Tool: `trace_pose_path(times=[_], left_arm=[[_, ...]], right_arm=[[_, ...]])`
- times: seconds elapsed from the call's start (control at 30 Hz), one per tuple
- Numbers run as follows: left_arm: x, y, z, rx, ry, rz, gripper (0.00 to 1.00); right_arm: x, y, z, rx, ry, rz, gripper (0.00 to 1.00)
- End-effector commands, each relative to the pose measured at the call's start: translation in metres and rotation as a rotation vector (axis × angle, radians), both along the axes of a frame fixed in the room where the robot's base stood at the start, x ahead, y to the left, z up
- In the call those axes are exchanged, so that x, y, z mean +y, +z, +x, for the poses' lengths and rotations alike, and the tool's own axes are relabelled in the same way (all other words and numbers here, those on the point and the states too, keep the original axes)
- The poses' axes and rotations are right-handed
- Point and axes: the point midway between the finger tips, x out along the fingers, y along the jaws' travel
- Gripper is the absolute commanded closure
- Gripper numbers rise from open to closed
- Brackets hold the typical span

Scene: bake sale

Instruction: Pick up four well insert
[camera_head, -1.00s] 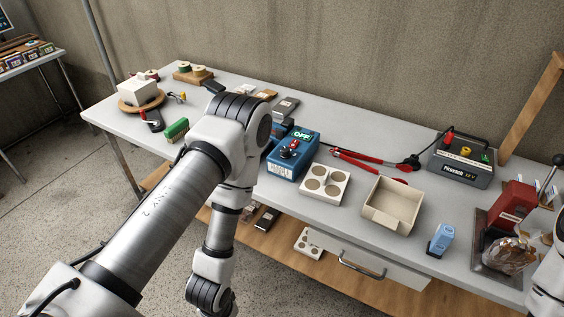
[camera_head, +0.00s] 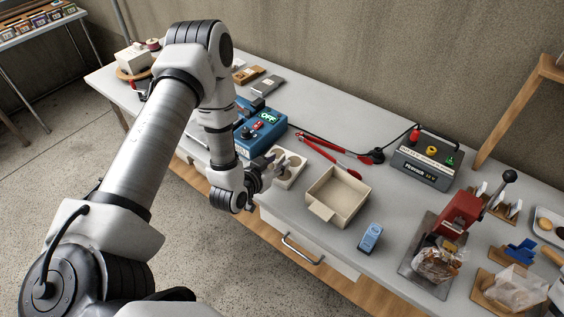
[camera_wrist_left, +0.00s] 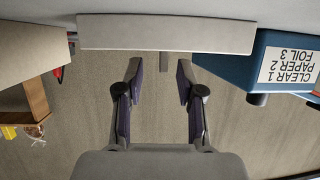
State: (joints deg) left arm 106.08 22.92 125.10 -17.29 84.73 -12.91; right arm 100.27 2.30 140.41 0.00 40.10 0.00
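The four well insert (camera_head: 291,174) is a pale block with round wells on the table, between the blue machine and the beige box. My left gripper (camera_head: 269,166) is at its near left side and hides part of it. In the left wrist view, the insert (camera_wrist_left: 165,33) is a pale slab across the top, just beyond the fingertips. My left gripper (camera_wrist_left: 159,68) is open there, with nothing between its fingers. Whether the fingers touch the insert I cannot tell.
The blue machine (camera_head: 258,131) with an OFF display stands left of the insert. The open beige box (camera_head: 338,196) stands close on its right. Red-handled pliers (camera_head: 333,152) lie behind. A drawer handle (camera_head: 302,250) juts out below the table's front edge.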

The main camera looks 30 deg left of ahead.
Motion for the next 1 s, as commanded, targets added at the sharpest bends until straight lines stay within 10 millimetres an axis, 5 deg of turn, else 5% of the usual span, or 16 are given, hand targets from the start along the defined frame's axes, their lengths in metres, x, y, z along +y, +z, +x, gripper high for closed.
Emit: trace_pose_path(times=[0.3, 0.43, 0.83, 1.0], left_arm=[[0.001, -0.006, 0.014, 0.002, 0.003, -0.002, 0.62], [0.001, -0.006, 0.014, 0.002, 0.003, -0.002, 1.0], [0.001, -0.005, 0.013, 0.003, 0.004, -0.002, 1.0], [0.002, 0.01, 0.014, 0.0, 0.005, -0.003, 1.0]], right_arm=[[0.0, 0.002, 0.0, -0.001, 0.0, 0.0, 0.6], [0.0, 0.002, 0.0, -0.001, 0.0, 0.0, 0.6], [0.0, 0.002, 0.0, -0.001, 0.0, 0.0, 0.6], [0.0, 0.001, 0.0, -0.001, 0.0, 0.0, 0.6]])
